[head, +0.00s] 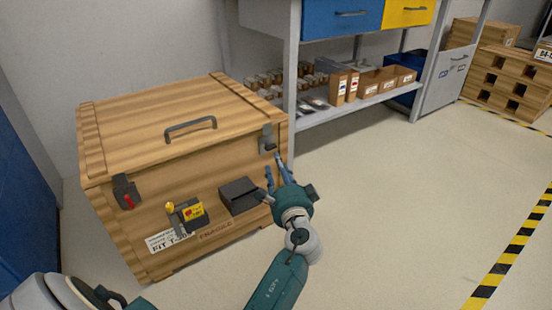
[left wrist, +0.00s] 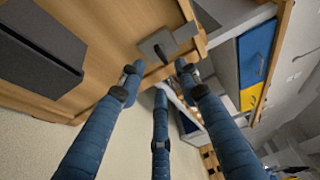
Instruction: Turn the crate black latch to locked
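The wooden crate (head: 120,235) stands by the wall with its lid down. Its black latch (head: 267,140) is at the upper right of the front face, a grey plate with a short black handle. In the left wrist view, the black latch (left wrist: 158,44) lies just beyond the fingertips. My left gripper (head: 271,172) is just below and in front of it, with its blue fingers spread. In the left wrist view, the gripper (left wrist: 158,82) is open and empty, and its fingers seem apart from the latch. My right gripper is not in view.
A red-handled latch (head: 125,192) is at the crate's front left. A shelf unit (head: 340,115) with bins stands close on the right. The floor (head: 400,210) at right is clear.

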